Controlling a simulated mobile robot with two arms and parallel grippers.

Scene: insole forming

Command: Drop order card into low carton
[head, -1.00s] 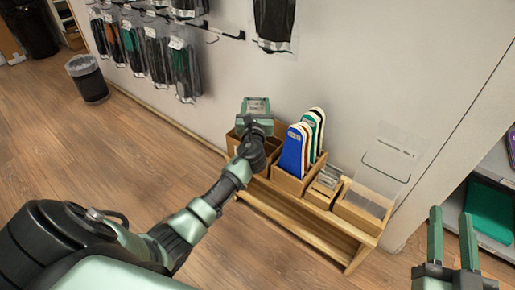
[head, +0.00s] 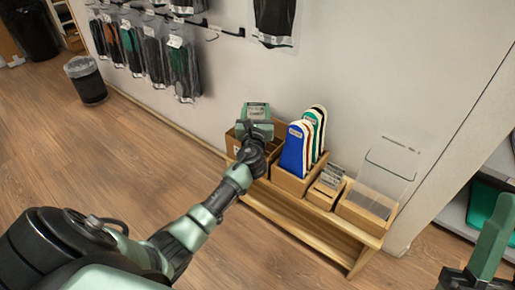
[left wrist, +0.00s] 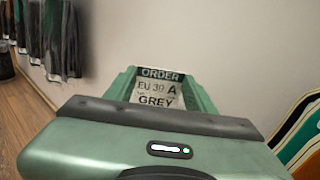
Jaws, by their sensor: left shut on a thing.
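The order card (left wrist: 160,90), printed "ORDER EU 39 A GREY", stands between the fingers of my left gripper in the left wrist view. My left gripper (head: 256,112) is shut on it, above a brown carton (head: 232,144) at the left end of the wooden bench. My gripper and wrist hide much of this carton, and its inside is mostly out of sight. I take it to be the low carton. My right gripper (head: 490,238) is cut off at the lower right edge, and its opening is unclear.
A box of blue, white and green insoles (head: 302,145) stands right of the carton. A small box (head: 326,190) and a wooden tray (head: 366,212) with a clear upright panel follow along the bench (head: 300,232). Packets (head: 183,68) hang on the wall.

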